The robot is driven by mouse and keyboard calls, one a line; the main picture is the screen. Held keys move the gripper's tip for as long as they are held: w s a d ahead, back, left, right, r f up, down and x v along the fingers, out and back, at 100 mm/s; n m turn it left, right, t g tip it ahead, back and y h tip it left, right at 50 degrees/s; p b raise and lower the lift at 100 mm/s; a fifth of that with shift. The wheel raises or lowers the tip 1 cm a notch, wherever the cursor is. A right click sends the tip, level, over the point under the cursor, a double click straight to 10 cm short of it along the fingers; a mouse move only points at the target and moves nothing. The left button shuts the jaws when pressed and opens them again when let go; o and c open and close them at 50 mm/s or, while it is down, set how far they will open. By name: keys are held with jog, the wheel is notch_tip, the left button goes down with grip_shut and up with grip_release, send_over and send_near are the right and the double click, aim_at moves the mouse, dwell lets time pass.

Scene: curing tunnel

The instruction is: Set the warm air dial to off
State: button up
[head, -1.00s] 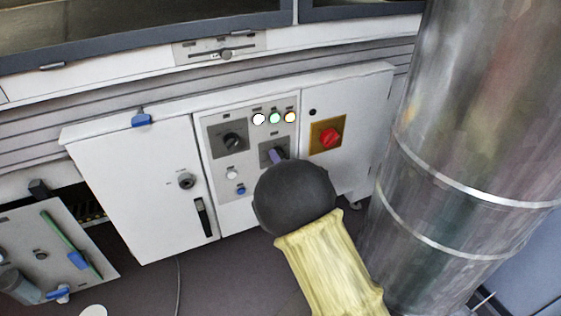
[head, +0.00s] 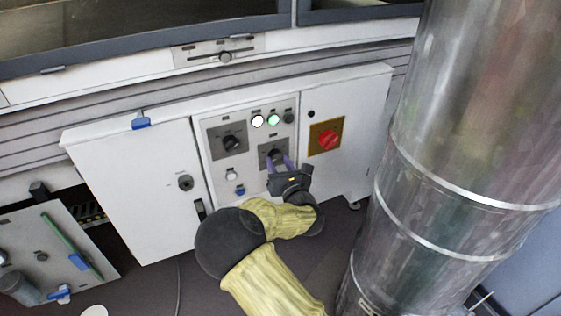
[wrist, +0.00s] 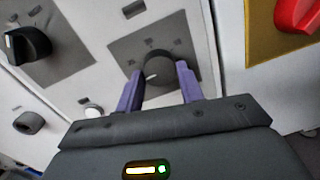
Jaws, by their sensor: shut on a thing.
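A dark round dial (head: 274,154) sits on a grey plate in the middle of the white control panel. In the wrist view the dial (wrist: 157,67) is between the two purple fingers of my gripper (wrist: 158,82). In the head view my gripper (head: 279,162) reaches the dial from below and is shut on it. Marks ring the dial, but its lettering is too small to read. A second black dial (head: 232,143) is up and to the left; it also shows in the wrist view (wrist: 28,43). I cannot read which dial is labelled warm air.
A red knob on a yellow plate (head: 327,138) is close to the right. White (head: 257,121), green (head: 273,119) and dark (head: 288,116) lamps are above. White and blue (head: 240,190) buttons are lower left. A large metal duct (head: 450,150) stands at right.

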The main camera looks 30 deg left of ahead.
jog(key=n, duration=0.5)
jog(key=shift+w+r+n+y+p, duration=0.1)
jog(key=shift+r+n+y+p, duration=0.2)
jog(key=shift+n+y, duration=0.1)
jog(key=o, duration=1)
jog(key=shift+f, duration=0.1)
jog(key=shift+d+f, duration=0.1)
jog(key=shift+d, duration=0.05)
jog(key=p+v, duration=0.4)
jog(key=v, duration=1.3)
jog(key=shift+d+r, duration=0.2)
jog(key=shift+r, duration=0.1)
jog(key=shift+a, duration=0.1)
